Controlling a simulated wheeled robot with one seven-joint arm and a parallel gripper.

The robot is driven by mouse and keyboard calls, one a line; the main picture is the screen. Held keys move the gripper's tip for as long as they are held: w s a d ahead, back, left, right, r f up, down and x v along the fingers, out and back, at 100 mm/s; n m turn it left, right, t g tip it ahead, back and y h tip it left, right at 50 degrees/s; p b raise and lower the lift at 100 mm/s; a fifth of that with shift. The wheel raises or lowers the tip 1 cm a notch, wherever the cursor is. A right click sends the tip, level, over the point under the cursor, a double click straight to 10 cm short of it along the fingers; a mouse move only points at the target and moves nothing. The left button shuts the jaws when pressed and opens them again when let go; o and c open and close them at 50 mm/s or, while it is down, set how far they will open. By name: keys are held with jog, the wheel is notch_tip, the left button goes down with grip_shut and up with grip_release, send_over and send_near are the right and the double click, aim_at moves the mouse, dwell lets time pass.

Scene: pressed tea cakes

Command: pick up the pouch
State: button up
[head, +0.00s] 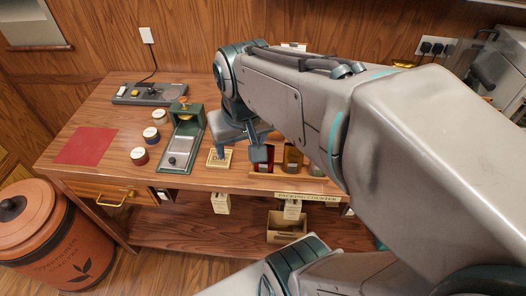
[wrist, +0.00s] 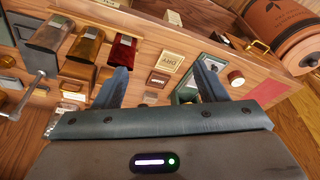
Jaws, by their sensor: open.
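A dark red pouch (head: 268,164) stands at the front of the counter, partly hidden behind a finger of my gripper in the head view. My gripper (head: 240,156) is above the counter's front part, close to the pouch. In that view the pouch lies outside the gap, beyond the left finger.
A red mat (head: 85,146) lies left. A large terracotta bin (head: 50,240) stands on the floor.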

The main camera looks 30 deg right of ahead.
jog(key=w+d+f+m+g+b, duration=0.1)
jog(key=w+d+f+m, duration=0.1)
jog(key=w+d, duration=0.1)
jog(key=w+d+f+m+g+b, duration=0.1)
jog(key=w+d+f+b, duration=0.1)
jog(key=w+d, duration=0.1)
jog(key=w+d+f+m+g+b, duration=0.1)
jog(key=w+d+f+m+b, duration=0.1)
jog(key=w+d, duration=0.1)
jog(key=shift+w+d+f+m, duration=0.1)
jog(key=shift+d+m, duration=0.05)
jog(key=shift+d, duration=0.3)
jog(key=shift+w+d+f+m, duration=0.1)
jog(key=shift+d+m, duration=0.05)
jog(key=shift+d, duration=0.25)
notch_tip(320, 180, down, 8)
jog(key=shift+r, duration=0.1)
jog(key=shift+a+f+p, duration=0.15)
jog(key=shift+f+p, duration=0.35)
jog(key=shift+f, duration=2.45)
jog(key=c, duration=0.7)
